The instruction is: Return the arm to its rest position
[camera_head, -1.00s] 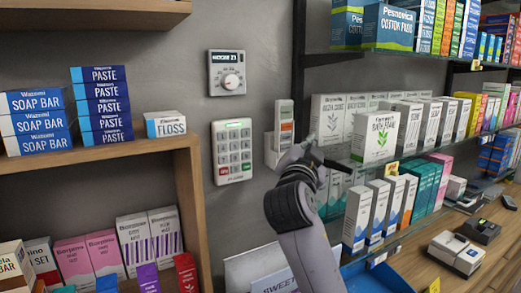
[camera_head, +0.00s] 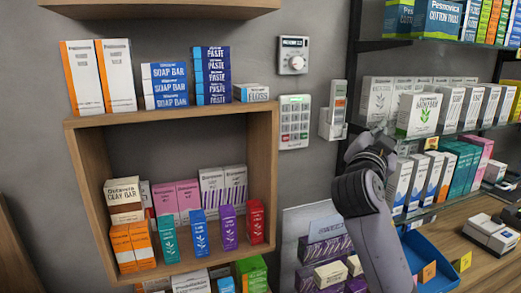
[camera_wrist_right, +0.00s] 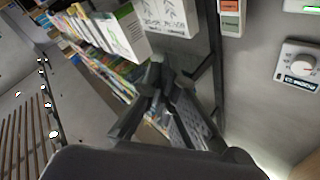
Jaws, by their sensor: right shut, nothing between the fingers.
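My right arm (camera_head: 368,205) comes up from the bottom right in the head view, grey and bent at the wrist. Its gripper (camera_head: 388,143) is partly hidden behind the wrist, in front of the glass shelves of white boxes. In the right wrist view the dark fingers (camera_wrist_right: 157,88) are shut and empty. White boxes (camera_wrist_right: 122,33) show beyond them; I cannot tell the exact gap. My left gripper is not in view.
A wooden wall shelf (camera_head: 172,122) with several boxes is on the left. A blue tray (camera_head: 440,270) lies beside the arm, on the wooden counter (camera_head: 475,262).

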